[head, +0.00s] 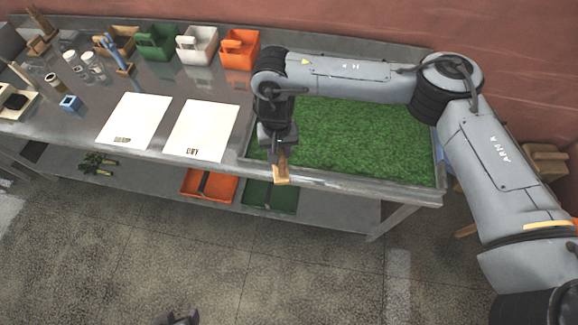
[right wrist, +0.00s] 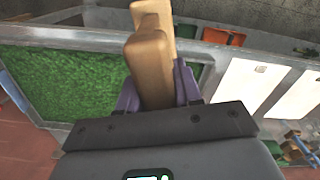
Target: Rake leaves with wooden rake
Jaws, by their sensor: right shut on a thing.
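My right gripper (head: 280,155) is shut on a pale wooden piece (head: 282,174), likely the rake, at the left front corner of the green grass tray (head: 243,160). In the right wrist view the wooden piece (right wrist: 150,65) stands between the purple fingers of the right gripper (right wrist: 157,95). The tips of my left gripper (head: 178,318) barely show at the bottom edge of the head view.
Two white sheets (head: 134,121) (head: 202,130) lie left of the tray. Green (head: 156,42), white (head: 197,45) and orange (head: 240,49) caddies stand behind. Glass jars (head: 93,64) and a blue block (head: 70,103) are further left. Orange (head: 208,187) and green (head: 270,198) bins sit on the lower shelf.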

